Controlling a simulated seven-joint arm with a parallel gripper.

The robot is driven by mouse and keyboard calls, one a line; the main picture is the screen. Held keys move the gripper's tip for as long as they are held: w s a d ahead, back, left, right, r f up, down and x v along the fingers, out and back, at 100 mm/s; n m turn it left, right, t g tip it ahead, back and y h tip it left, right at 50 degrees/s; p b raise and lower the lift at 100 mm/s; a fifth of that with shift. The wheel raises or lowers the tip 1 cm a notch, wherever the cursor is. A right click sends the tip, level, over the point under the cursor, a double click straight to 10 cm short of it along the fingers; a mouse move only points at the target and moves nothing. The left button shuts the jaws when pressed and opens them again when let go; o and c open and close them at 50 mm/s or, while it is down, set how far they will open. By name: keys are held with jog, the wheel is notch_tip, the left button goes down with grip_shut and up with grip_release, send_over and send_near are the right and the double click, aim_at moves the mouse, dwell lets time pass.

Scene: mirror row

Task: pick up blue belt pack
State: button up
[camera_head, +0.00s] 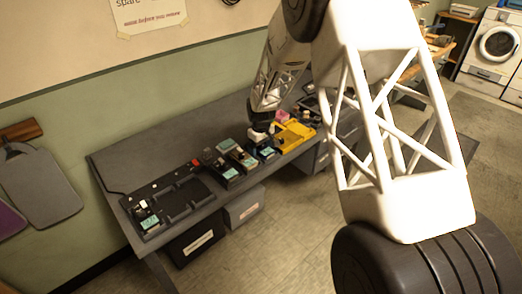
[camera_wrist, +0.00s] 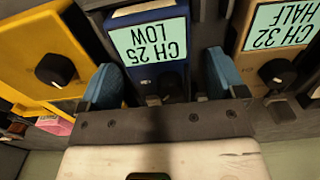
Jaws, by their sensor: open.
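The blue belt pack (camera_wrist: 143,74) is at the top centre of the wrist view, with a pale green label reading "CH 25 LOW" and a dark knob at its near end. My gripper (camera_wrist: 164,82) is open, with one blue-padded finger on each side of the pack. I cannot tell whether the pads touch it. In the head view the blue pack (camera_head: 267,153) sits in the row on the desk, partly hidden by my gripper (camera_head: 259,134) just above it.
A yellow unit (camera_wrist: 32,62) with a black knob lies close on the left in the wrist view. A tan pack (camera_wrist: 262,62) labelled "CH 32 HALF" stands close on the right. The dark desk (camera_head: 118,168) holds a black tray (camera_head: 165,208) at its left end.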

dwell(0.3)
jog(key=c, duration=1.1)
jog(key=shift+r, duration=0.15)
jog(key=shift+r, duration=0.55)
jog(key=shift+s+d+r, duration=0.1)
jog(key=shift+s+r, duration=0.1)
jog(key=shift+r, duration=0.35)
jog(key=shift+s+r, duration=0.2)
jog(key=shift+r, duration=0.35)
jog(key=s+d+r, duration=0.1)
jog(key=s+d, duration=0.3)
jog(key=s, duration=1)
jog(key=shift+s+r, duration=0.2)
jog(key=shift+s, duration=0.1)
